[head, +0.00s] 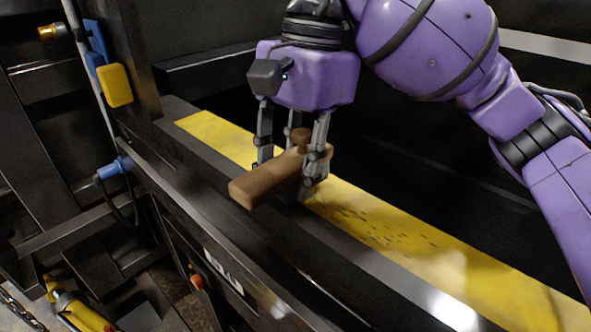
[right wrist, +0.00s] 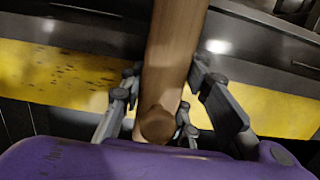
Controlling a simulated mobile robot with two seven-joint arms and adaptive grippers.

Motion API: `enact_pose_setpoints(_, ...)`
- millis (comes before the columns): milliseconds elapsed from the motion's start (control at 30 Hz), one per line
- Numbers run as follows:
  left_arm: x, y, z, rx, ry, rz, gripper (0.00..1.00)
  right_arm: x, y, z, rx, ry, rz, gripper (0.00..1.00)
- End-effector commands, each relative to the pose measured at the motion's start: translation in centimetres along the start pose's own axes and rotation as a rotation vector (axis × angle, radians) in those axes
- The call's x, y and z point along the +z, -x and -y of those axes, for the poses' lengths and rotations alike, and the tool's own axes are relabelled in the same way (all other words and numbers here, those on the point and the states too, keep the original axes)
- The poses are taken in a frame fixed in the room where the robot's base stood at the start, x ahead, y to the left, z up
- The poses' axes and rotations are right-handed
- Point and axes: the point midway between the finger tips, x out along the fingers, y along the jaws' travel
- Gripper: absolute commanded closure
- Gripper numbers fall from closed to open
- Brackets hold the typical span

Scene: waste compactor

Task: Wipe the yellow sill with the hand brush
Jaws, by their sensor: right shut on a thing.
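The hand brush (head: 262,180) has a brown wooden body with a round knob. My right gripper (head: 292,165) is shut on it and holds it over the yellow sill. The yellow sill (head: 480,272) is a long strip running from upper left to lower right. Small dark specks lie on it to the right of the brush. In the right wrist view the brush (right wrist: 172,60) stands between the fingers, with the sill (right wrist: 275,108) behind it and specks at the left. I cannot tell whether the bristles touch the sill. My left gripper is not in view.
A dark metal ledge (head: 235,222) borders the sill in front. A dark recess lies behind it. At the left are a yellow box (head: 116,86), a blue connector (head: 115,168) with a cable, and a yellow cylinder (head: 82,312) low down.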

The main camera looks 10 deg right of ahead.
Motion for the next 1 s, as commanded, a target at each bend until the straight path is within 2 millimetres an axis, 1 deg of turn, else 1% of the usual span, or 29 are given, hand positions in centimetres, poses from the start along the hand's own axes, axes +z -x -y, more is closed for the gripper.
enact_pose_setpoints(300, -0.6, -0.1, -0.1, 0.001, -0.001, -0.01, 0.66, -0.2, -0.5, -2.9, 0.01, 0.0, -0.002, 1.0)
enact_pose_setpoints(667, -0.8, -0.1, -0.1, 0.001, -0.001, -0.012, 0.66, -0.2, -0.7, -4.2, 0.017, 0.0, -0.002, 1.0)
enact_pose_setpoints(1000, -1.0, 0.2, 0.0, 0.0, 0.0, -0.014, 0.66, -0.2, -0.6, -7.0, 0.02, 0.001, -0.003, 1.0)
